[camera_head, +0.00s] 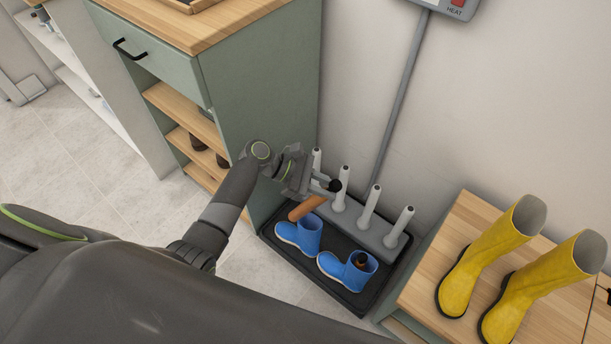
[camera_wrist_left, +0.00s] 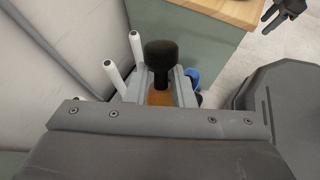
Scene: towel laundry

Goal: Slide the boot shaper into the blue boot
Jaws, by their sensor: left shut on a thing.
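My left gripper (camera_head: 322,188) is shut on an orange-brown boot shaper (camera_head: 307,208) with a black knob. The shaper is tilted, above and behind the left one of two blue boots. This blue boot (camera_head: 300,236) stands upright on a black tray and looks empty. In the left wrist view, the held shaper's black knob (camera_wrist_left: 160,55) sits between my fingers, and a sliver of blue boot shows behind. My right gripper (camera_wrist_left: 272,18) shows small at the upper right, fingers apart.
A grey rack with several white pegs (camera_head: 368,208) stands along the tray's (camera_head: 268,234) wall side. A green cabinet (camera_head: 262,85) rises close to my left gripper. Yellow boots (camera_head: 475,262) stand on a wooden bench (camera_head: 437,283) at the right.

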